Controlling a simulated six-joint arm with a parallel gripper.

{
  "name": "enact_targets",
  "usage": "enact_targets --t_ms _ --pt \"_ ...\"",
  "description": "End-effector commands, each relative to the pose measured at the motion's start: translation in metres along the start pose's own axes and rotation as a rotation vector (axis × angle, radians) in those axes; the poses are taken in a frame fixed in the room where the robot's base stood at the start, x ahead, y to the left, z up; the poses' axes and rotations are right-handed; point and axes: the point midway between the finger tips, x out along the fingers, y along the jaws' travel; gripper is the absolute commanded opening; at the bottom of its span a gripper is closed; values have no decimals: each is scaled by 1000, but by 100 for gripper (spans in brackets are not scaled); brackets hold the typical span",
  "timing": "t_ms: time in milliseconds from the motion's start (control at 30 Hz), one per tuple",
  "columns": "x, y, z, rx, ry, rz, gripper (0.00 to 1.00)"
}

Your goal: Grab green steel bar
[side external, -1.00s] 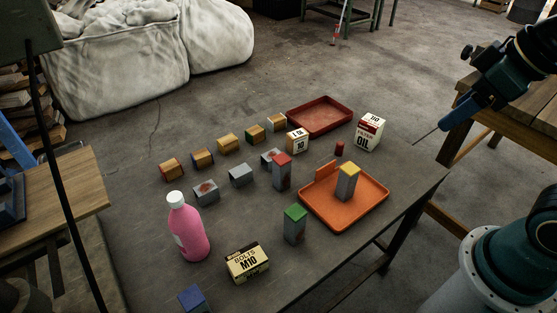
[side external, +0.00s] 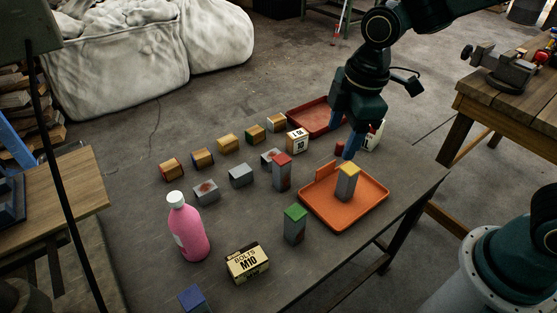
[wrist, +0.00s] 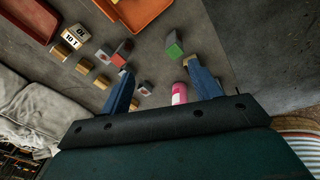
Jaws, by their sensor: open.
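The green steel bar (side external: 294,228) stands upright on the dark table, a grey bar with a green top, left of the orange tray in the side view. In the wrist view it (wrist: 174,45) shows above the gap between my fingers, closer to the right one. My gripper (side external: 348,153) is open and empty. In the side view it hangs behind and right of the bar, over the back part of the orange tray, apart from the bar. In the wrist view my gripper (wrist: 158,66) shows two blue fingers spread wide.
A yellow-topped bar (side external: 348,182) stands in the orange tray (side external: 372,206). A red-topped bar (side external: 282,173), a pink bottle (side external: 188,228) and an M10 bolts box (side external: 247,263) stand around the green bar. Several blocks lie at the back left.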

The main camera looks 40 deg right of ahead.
Motion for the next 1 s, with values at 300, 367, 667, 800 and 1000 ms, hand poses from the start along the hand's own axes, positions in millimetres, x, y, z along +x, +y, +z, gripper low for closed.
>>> enact_targets --t_ms 300,367,667,800,1000 --pt "70 -6 -45 -315 -52 -86 63" --pt "82 -8 -52 -368 -58 -100 63" --pt "117 -16 -69 -516 -74 -137 63" --pt "118 -17 -70 -526 -75 -139 63" --pt "123 -18 -69 -524 -75 -140 63"
